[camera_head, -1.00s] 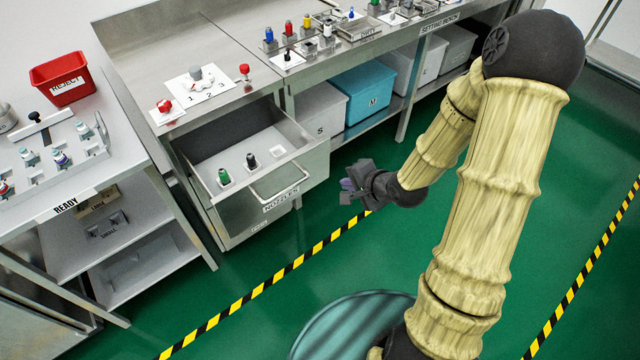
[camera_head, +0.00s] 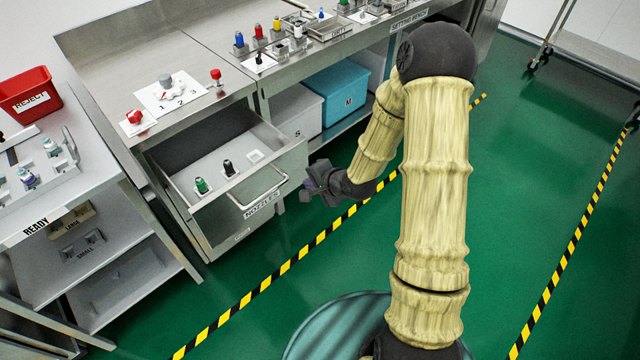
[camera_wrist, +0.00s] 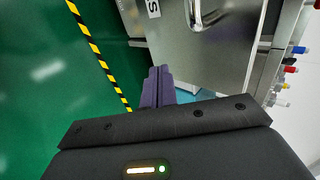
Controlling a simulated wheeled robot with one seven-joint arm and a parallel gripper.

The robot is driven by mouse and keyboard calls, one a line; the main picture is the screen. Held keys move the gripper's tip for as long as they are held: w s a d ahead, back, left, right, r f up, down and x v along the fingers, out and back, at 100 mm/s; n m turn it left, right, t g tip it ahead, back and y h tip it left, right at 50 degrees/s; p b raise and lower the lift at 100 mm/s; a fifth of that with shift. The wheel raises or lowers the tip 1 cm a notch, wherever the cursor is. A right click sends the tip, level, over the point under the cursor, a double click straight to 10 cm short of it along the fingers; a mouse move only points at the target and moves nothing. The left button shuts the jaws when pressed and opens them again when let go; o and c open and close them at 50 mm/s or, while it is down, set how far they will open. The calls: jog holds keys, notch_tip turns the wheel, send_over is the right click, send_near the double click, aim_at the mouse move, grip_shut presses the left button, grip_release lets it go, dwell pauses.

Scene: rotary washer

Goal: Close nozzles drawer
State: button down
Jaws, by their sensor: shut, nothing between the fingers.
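The nozzles drawer (camera_head: 262,204) stands pulled out from the metal bench in the head view. Its front has a bar handle (camera_head: 258,195) and a label reading NOZZLES. A green-based nozzle (camera_head: 201,186) and a black nozzle (camera_head: 228,168) stand inside it, beside an empty white square holder (camera_head: 254,156). My gripper (camera_head: 308,191) is just right of the drawer front, apart from the handle in the head view. In the wrist view the purple fingers (camera_wrist: 158,86) are together and empty, and the drawer's front and handle (camera_wrist: 207,18) show at the top.
A bench with colored nozzles (camera_head: 262,40) and bins, one blue (camera_head: 336,95), stands behind. A READY table (camera_head: 50,200) with a red REJECT box (camera_head: 28,95) stands at left. Green floor (camera_head: 540,170) with striped tape is clear at right.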

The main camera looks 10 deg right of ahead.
aim_at(292, 175)
jog(key=w+a, duration=0.2)
jog(key=w, duration=0.1)
jog(key=w+f, duration=0.1)
jog(key=shift+w+a, duration=0.15)
jog(key=shift+a, duration=0.25)
